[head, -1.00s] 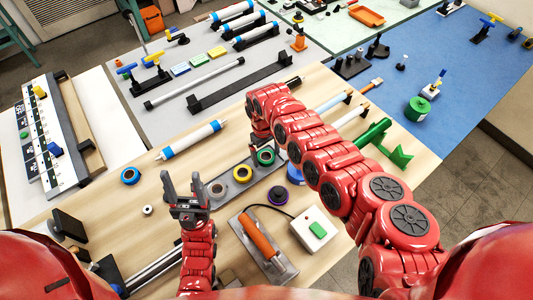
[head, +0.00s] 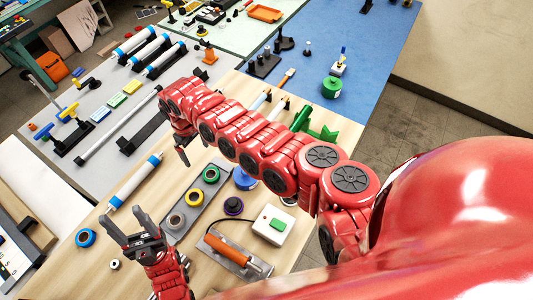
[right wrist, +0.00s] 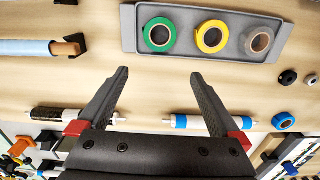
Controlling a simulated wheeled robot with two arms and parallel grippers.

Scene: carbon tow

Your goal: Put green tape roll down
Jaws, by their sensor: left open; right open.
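The green tape roll (head: 211,174) lies flat at the far end of a grey tray (head: 187,222) on the wooden table. My left gripper (head: 124,215) is open and empty, near the tray's near end.
A blue-and-white roller (head: 134,182) and a blue tape roll (head: 85,238) lie left of the tray. Bare wood separates several of these.

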